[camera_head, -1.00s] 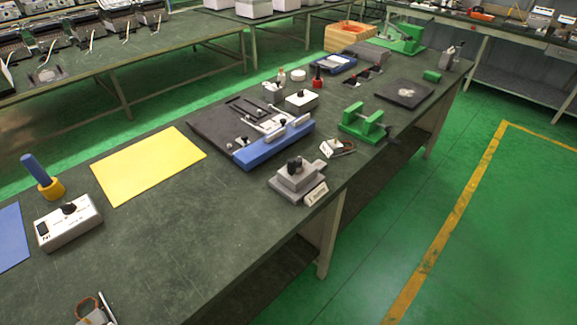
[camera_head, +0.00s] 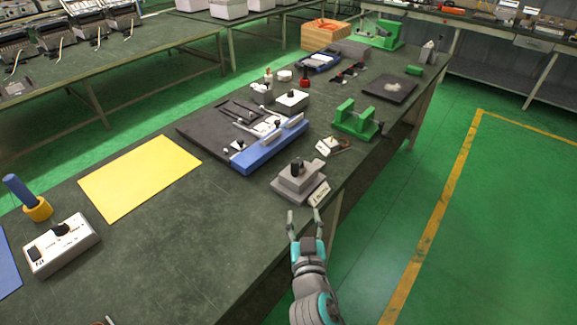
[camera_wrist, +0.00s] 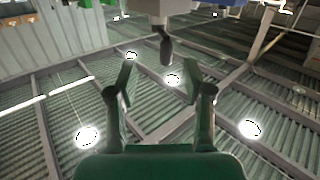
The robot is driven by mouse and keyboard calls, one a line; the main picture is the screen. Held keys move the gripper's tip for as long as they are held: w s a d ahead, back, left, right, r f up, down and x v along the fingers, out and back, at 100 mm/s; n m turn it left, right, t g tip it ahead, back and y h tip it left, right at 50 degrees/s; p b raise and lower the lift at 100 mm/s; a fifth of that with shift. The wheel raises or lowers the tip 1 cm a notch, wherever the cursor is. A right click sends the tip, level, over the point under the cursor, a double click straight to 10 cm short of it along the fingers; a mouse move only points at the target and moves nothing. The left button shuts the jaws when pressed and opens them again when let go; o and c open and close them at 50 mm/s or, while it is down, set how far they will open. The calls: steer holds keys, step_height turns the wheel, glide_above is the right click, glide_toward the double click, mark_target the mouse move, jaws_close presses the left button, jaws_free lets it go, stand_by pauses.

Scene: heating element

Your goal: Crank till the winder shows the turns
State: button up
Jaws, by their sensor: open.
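A green two-post device (camera_head: 356,121) with a dark crank-like part at its right end stands near the table's right edge. It looks like the winder; no turn count is readable. A small white tilted card (camera_head: 327,146) stands before it. A grey stepped block (camera_head: 299,184) with a black upright knob and a label plate sits nearer, at the table edge. My gripper (camera_head: 303,212) is open and empty, fingers up, just in front of that block and apart from it. In the wrist view my gripper (camera_wrist: 158,70) is open below a pale block with a dark knob, seen upside down.
A blue-edged dark board (camera_head: 262,150) with rods lies behind the grey block. A yellow sheet (camera_head: 140,178), a white switch box (camera_head: 62,246) and a blue-handled tool (camera_head: 27,196) are at left. A dark square plate (camera_head: 389,88) lies farther back. The table front is mostly bare.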

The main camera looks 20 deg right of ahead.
steer(key=m+h, duration=0.1)
glide_toward(295, 169)
steer(key=x, duration=1.1)
steer(key=shift+w+f, duration=0.1)
jaws_close()
